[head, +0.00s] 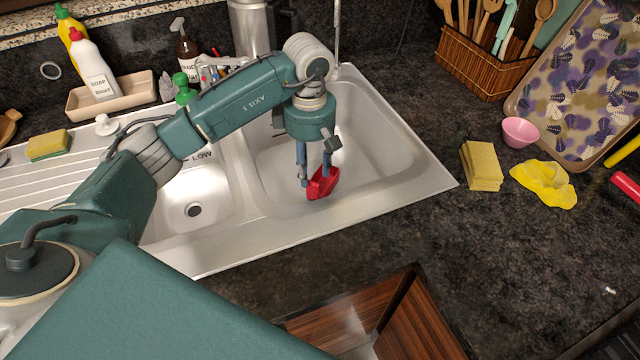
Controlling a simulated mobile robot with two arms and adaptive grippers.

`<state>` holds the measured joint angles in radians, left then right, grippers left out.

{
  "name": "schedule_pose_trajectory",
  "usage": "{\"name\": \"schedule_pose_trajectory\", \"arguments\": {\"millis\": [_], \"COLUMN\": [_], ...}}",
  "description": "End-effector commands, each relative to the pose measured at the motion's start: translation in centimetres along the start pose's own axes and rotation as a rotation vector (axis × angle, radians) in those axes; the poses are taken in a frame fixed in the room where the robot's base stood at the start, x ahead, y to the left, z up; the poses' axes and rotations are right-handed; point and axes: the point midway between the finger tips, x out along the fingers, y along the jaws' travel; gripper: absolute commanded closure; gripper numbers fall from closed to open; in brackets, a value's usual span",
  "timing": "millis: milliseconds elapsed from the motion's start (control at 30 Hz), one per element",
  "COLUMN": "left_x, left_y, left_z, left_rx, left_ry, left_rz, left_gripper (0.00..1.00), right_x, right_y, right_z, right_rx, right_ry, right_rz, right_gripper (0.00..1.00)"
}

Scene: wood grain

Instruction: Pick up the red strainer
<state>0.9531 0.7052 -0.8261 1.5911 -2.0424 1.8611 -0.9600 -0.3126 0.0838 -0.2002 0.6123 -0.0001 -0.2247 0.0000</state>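The red strainer (321,187) is in the right basin of the sink (374,134), by its front-left part. It looks small and tilted. My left gripper (315,176) points down into this basin, with its two fingers apart and their tips at the strainer, one on each side. The tips partly cover the strainer's upper edge. I cannot tell whether the fingers press on it or whether it rests on the basin floor. My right gripper is not in view.
The faucet stands behind the basin. Soap bottles (95,70) stand in a tray at back left. A yellow sponge (481,165), yellow cloth (544,183) and pink bowl (520,132) lie right of the sink. An open wooden drawer (420,325) is in front.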

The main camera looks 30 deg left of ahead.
Motion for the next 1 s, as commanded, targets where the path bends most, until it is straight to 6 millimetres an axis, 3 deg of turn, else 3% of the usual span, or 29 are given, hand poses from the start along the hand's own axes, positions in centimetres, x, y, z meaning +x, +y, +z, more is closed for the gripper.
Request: {"name": "schedule_pose_trajectory", "arguments": {"millis": [167,333,500,767,933,1000], "left_x": [1.2,3.7,5.6,5.9,5.9,5.9], "left_y": [0.1,0.4,0.5,0.6,0.6,0.6], "left_z": [0.0,0.2,0.1,0.1,0.1,0.1], "left_rx": [-0.001,0.0,0.0,0.001,0.0,0.0], "left_ry": [-0.001,-0.002,-0.001,0.0,0.0,0.0], "left_rz": [-0.003,-0.004,-0.001,0.001,0.001,0.001], "left_gripper": [0.61,0.61,0.61,0.61,0.95,1.0], "right_x": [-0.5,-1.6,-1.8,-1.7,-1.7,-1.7], "right_y": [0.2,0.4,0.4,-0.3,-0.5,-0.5], "right_z": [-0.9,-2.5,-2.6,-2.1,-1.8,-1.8], "right_rx": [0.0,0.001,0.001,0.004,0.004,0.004], "right_ry": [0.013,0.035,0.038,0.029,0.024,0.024], "right_rz": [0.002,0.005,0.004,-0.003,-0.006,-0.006], "right_gripper": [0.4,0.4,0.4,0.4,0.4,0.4]}}
